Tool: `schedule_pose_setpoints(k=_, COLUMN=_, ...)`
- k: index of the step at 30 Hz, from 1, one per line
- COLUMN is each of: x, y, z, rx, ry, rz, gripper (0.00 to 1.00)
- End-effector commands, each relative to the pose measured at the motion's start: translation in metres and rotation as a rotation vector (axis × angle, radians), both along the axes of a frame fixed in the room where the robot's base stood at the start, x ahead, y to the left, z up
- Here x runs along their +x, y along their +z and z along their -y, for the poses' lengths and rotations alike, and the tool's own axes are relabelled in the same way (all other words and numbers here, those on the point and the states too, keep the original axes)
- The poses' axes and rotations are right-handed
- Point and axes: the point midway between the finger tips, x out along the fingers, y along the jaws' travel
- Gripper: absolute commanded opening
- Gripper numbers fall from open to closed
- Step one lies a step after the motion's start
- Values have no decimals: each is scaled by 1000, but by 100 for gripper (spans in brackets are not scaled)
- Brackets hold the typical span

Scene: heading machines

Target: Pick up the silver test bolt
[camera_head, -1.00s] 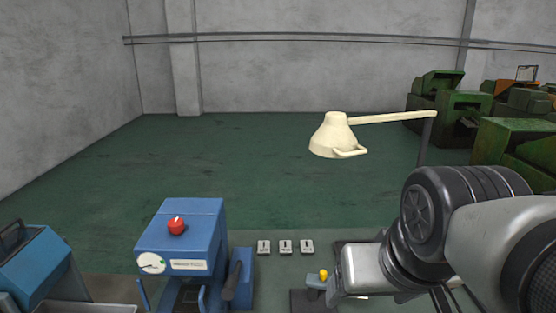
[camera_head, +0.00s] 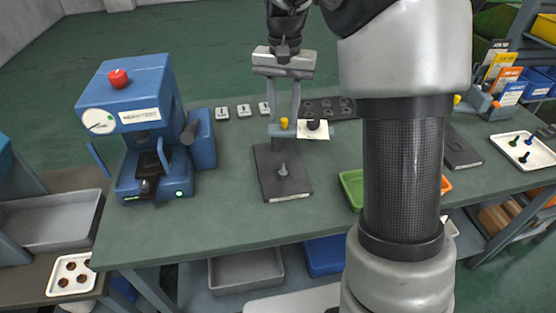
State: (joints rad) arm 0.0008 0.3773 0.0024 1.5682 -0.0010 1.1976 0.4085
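A small grey, silver-looking bolt (camera_head: 283,169) stands upright on the dark base plate (camera_head: 270,188) of a small stand near the middle of the bench. My gripper (camera_head: 284,118) points down above and behind it in the picture. Its two fingers are apart, and I see nothing held between them. The stand's yellow knob (camera_head: 284,123) shows between the fingertips, apparently behind them. The gripper and the bolt do not touch.
A blue machine with a red knob (camera_head: 118,78) stands at the left of the green bench (camera_head: 225,215). A dark holed rack (camera_head: 343,107) and white card (camera_head: 313,131) lie behind the stand. A green tray (camera_head: 352,185) is partly hidden by my arm. The bench front-left of the stand is clear.

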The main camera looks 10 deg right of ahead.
Motion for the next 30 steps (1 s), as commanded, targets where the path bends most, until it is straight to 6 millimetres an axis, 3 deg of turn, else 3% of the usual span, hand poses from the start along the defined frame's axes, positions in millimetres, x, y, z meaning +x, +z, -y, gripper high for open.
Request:
schedule_pose_setpoints(k=12, x=-2, y=-89, z=0, rx=0, ry=1, rz=-2, gripper=31)
schedule_pose_setpoints(k=22, x=-2, y=-117, z=0, rx=0, ry=2, rz=0, gripper=31)
schedule_pose_setpoints(k=30, x=-5, y=-155, z=0, rx=0, ry=2, rz=-1, gripper=31)
